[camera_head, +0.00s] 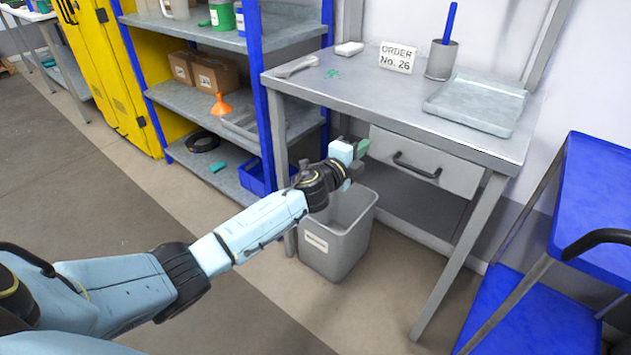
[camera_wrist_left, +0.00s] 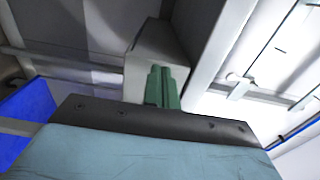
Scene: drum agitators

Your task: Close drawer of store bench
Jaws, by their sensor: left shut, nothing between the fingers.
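The store bench (camera_head: 330,90) is a grey metal table with one light grey drawer (camera_head: 460,178) under the right part of its top. The drawer has a dark bow handle (camera_head: 415,169). Its front lies close under the table's front edge; I cannot tell whether a small gap stays open. My left gripper (camera_head: 362,148) has green fingers, is shut and empty, and is beside the left end of the drawer front. In the left wrist view the shut fingers (camera_wrist_left: 162,88) overlap a grey box-like end, apparently the drawer (camera_wrist_left: 150,50); contact is unclear. My right gripper is out of view.
A grey bin (camera_head: 335,245) stands on the floor below my left wrist. A blue-framed shelf (camera_head: 275,120) is to the left, a blue trolley (camera_head: 595,200) to the right. A tray (camera_head: 475,105), a cup and an order sign stand on the bench top.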

